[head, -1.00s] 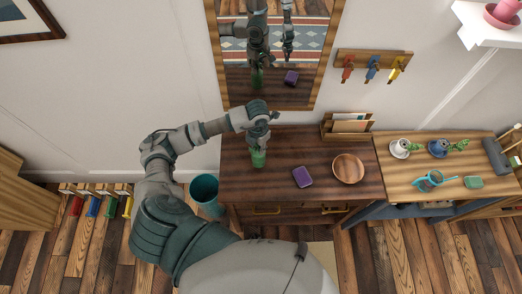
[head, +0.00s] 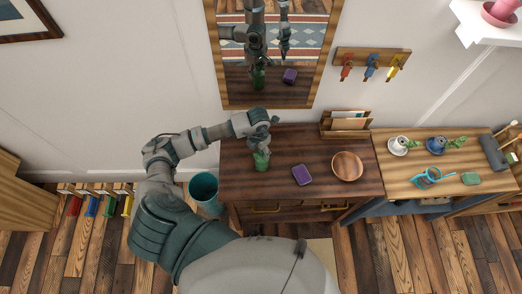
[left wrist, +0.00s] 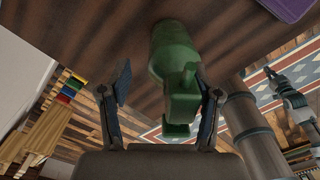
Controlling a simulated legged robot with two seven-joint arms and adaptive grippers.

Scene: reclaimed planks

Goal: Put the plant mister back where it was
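The green plant mister (head: 261,161) stands on the left part of the dark wooden dresser top (head: 235,180). My left gripper (head: 264,147) is right at the mister's top, coming from above. In the left wrist view, the mister (left wrist: 176,60) is between the two spread fingers. It is close to the right finger, and a clear gap shows on the left finger's side. Whether the right finger touches it I cannot tell. My right gripper shows small at the right edge of the left wrist view (left wrist: 299,101); its fingers are too small to judge.
A purple block (head: 302,175) and a wooden bowl (head: 347,166) lie right of the mister. A letter rack (head: 345,124) stands behind, and a mirror (head: 267,93) hangs on the wall. A teal bin (head: 204,190) stands left of the dresser. The dresser's front middle is clear.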

